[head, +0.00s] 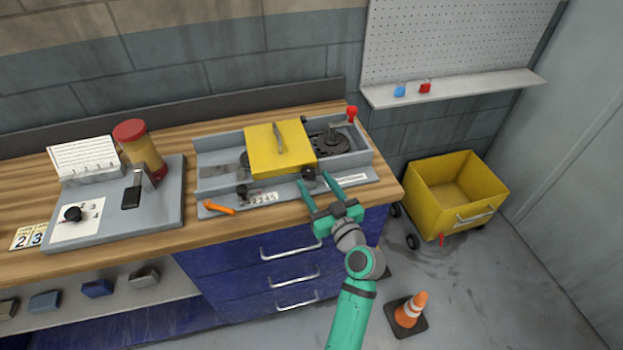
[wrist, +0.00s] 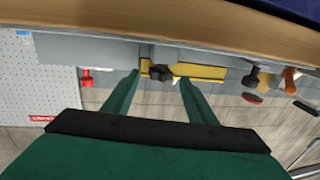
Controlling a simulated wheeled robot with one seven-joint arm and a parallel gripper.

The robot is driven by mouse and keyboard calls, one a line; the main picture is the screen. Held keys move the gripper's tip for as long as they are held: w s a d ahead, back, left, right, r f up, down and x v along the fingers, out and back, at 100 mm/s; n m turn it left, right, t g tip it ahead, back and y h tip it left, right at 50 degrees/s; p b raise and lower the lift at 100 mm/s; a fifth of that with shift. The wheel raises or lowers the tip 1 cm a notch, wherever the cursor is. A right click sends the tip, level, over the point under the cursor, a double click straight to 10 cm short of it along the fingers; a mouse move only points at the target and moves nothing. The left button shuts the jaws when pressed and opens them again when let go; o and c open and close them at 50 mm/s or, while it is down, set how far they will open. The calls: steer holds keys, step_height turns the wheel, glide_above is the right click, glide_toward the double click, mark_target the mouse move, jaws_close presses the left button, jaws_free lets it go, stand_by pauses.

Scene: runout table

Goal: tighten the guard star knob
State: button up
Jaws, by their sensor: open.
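The yellow guard (head: 280,148) with a grey handle lies over the grey machine on the table. A dark star knob (head: 308,173) sits at the machine's front, near the guard's front right corner. My gripper (head: 314,178) is open and reaches toward the knob from the front. In the wrist view the dark star knob (wrist: 160,73) shows between the two green fingertips (wrist: 159,77), with a gap on both sides. The yellow guard edge (wrist: 205,71) shows behind it. I cannot tell how far the fingertips overlap the knob in depth.
A second dark knob (head: 242,190) and an orange lever (head: 220,209) are left along the machine's front. A red knob (head: 351,113) stands at its right end. A yellow cart (head: 420,213) and an orange cone (head: 411,309) stand on the floor at right.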

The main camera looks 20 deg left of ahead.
mark_target(307, 178)
steer(key=shift+x, duration=1.2)
steer(key=c, duration=1.1)
steer(key=shift+o, duration=0.2)
steer(key=shift+s+a+m+t+h, duration=0.15)
steer(key=shift+s+m+t+h, duration=0.1)
steer(key=shift+m+t+h, duration=0.15)
steer(key=shift+s+a+m+t+h, duration=0.1)
steer(key=shift+m+t+h, duration=0.55)
steer(key=shift+h, duration=0.3)
steer(key=shift+s+a+m+t+h, duration=0.15)
steer(key=shift+m+t+h, duration=0.4)
steer(key=shift+m+h, duration=0.3)
steer(key=shift+a+m+t+h, duration=0.1)
steer(key=shift+m+t+h, duration=0.2)
steer(key=shift+h, duration=0.35)
steer(key=shift+a+m+t+h, duration=0.15)
steer(key=shift+m+h, duration=0.25)
steer(key=shift+h, duration=0.25)
steer(key=shift+a+m+h, duration=0.1)
steer(key=shift+m+h, duration=0.4)
steer(key=shift+h, duration=0.2)
